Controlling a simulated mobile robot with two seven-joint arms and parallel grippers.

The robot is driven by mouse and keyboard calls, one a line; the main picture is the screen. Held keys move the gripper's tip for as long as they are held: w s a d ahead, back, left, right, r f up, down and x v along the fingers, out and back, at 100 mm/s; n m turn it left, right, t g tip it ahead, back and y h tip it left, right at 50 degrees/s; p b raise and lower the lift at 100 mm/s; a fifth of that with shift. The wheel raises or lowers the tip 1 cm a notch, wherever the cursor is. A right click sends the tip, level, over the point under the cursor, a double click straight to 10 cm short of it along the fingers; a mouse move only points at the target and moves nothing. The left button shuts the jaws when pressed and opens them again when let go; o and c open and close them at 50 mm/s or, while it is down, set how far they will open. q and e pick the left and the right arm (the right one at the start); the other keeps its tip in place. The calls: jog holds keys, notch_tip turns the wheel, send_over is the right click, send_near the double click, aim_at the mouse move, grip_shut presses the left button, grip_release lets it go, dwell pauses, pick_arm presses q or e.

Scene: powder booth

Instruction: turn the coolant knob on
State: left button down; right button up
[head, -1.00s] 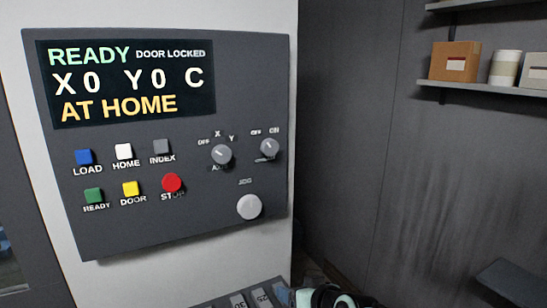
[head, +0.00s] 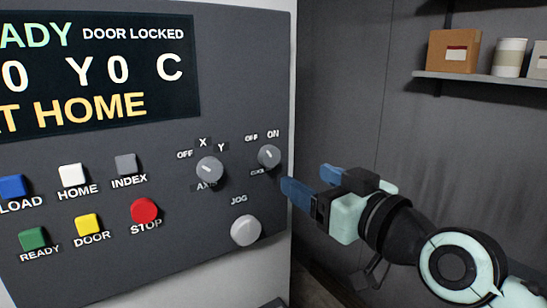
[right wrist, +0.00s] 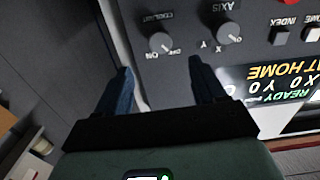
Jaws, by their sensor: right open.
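The coolant knob (head: 269,157) is a small grey dial at the right edge of the dark control panel (head: 110,165), with OFF at its upper left and ON at its upper right. Its pale mark appears to point toward OFF. My right gripper (head: 304,181) is open and empty, just right of the panel and a little below the knob in the head view. In the right wrist view the coolant knob (right wrist: 160,43) shows upside down beyond the gap between the two blue fingers (right wrist: 160,66), apart from them. My left gripper is out of view.
The axis knob (head: 209,170) sits left of the coolant knob, and the round JOG knob (head: 246,230) below. The red STOP button (head: 144,210) and several coloured buttons are further left. A shelf (head: 480,80) with boxes hangs on the right wall.

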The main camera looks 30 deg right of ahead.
aim_at(272, 160)
jog(key=w+p, duration=0.1)
jog(key=w, duration=0.6)
jog(key=w+a+p, duration=0.1)
jog(key=w, duration=0.2)
jog(key=shift+w+p, duration=0.35)
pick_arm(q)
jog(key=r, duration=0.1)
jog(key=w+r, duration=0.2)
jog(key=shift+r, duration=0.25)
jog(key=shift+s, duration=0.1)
pick_arm(e)
jog(key=c, duration=1.1)
jog(key=shift+o, duration=0.2)
